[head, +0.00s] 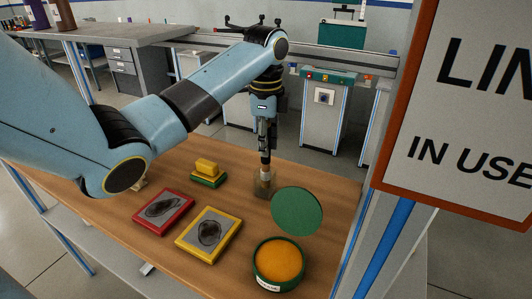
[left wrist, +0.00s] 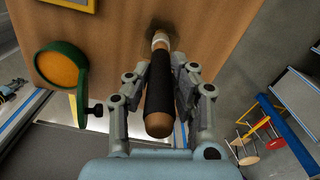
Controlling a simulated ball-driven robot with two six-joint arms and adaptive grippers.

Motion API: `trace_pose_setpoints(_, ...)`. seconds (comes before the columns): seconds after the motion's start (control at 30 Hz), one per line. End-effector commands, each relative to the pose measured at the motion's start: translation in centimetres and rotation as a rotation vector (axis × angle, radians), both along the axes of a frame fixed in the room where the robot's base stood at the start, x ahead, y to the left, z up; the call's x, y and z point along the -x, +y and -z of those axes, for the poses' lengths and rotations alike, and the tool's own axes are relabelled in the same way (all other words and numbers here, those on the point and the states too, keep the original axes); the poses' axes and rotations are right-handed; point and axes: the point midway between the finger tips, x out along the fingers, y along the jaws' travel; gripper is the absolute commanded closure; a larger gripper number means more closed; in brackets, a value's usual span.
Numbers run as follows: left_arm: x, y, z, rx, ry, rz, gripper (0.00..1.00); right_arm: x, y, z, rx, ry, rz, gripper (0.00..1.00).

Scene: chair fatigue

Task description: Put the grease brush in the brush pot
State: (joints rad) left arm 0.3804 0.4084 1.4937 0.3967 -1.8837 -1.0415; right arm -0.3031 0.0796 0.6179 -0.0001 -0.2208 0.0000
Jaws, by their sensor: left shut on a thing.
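My left gripper (head: 265,142) points down over the wooden table, and its fingers are shut on the grease brush. In the left wrist view the gripper (left wrist: 162,90) holds the brush by its black grip (left wrist: 160,88), with the wooden butt end towards the camera. The brush's pale collar and dark bristle end point at the table. In the head view a brownish, blocky shape (head: 264,184) surrounds the brush's lower end; I cannot tell whether it is bristles or a pot. No brush pot shows clearly elsewhere. My right gripper is not in view.
A green tin with orange contents (head: 279,262) stands near the table's right edge, its green lid (head: 297,211) raised. A red-framed pad (head: 163,209), a yellow-framed pad (head: 209,234) and a yellow block on a green base (head: 207,172) lie left. A sign (head: 470,100) hangs at right.

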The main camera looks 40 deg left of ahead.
Motion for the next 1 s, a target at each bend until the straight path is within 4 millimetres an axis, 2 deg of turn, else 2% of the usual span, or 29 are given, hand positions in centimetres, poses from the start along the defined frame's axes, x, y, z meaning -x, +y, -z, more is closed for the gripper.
trace_pose_setpoints(0.13,0.1,0.0,1.9,0.001,0.003,-0.001,1.00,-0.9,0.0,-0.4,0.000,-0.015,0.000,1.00)
trace_pose_setpoints(0.37,0.1,0.0,2.2,0.000,0.002,-0.001,1.00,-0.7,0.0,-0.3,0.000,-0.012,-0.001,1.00)
trace_pose_setpoints(0.4,0.1,0.0,2.2,0.000,0.002,-0.001,0.73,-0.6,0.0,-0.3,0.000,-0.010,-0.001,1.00)
trace_pose_setpoints(0.53,0.1,0.0,2.2,0.000,0.002,-0.001,0.56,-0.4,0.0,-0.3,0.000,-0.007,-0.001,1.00)
trace_pose_setpoints(0.87,0.0,0.0,1.9,0.000,0.000,-0.001,0.55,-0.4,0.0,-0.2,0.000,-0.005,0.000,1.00)
trace_pose_setpoints(1.0,-0.1,0.1,0.1,-0.001,-0.004,0.001,0.55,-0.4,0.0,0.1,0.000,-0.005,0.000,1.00)
